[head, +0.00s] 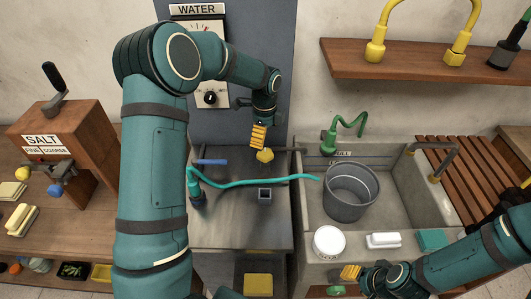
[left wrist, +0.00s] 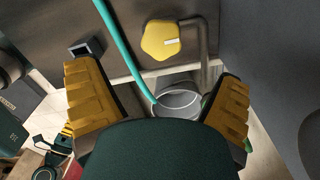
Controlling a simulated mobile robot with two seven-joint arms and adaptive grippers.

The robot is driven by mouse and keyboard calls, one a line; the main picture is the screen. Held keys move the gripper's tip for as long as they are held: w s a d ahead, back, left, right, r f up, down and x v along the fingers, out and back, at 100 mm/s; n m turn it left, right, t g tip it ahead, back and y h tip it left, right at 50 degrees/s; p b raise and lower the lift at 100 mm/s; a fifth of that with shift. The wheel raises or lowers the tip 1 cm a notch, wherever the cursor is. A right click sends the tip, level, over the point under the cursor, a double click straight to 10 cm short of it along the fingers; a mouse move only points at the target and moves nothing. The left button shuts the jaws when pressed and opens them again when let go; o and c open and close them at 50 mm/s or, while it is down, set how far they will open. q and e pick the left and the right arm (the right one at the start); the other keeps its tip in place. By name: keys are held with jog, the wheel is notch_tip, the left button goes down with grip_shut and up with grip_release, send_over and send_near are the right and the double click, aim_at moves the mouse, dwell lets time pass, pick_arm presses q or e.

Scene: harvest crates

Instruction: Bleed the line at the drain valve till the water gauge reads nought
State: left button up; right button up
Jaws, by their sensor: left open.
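The yellow five-sided valve knob (head: 265,156) sits at the back of the metal counter. In the left wrist view the knob (left wrist: 161,41) has a pale mark and a bent grey pipe beside it. My left gripper (head: 259,137) is open just above the knob, its fingers apart and empty; the knob lies ahead of the fingertips, not between them. The WATER panel's gauge (head: 208,27) is partly hidden by my left arm, and its reading cannot be made out. My right gripper (head: 351,272) is low, at the sink's front; its finger gap is unclear.
A teal hose (head: 250,183) crosses the counter towards a grey bucket (head: 350,205) in the sink. A small square grey tube (head: 265,194) stands on the counter. A white tub (head: 329,241) and white soap bar (head: 383,240) line the sink's front. A SALT box (head: 75,150) stands left.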

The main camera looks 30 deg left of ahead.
aim_at(265, 153)
pick_arm(q)
notch_tip(265, 153, down, 8)
jog(key=shift+w+f+b, duration=0.1)
jog(key=shift+f+b, duration=0.1)
jog(key=shift+b, duration=0.1)
jog(key=c, duration=1.2)
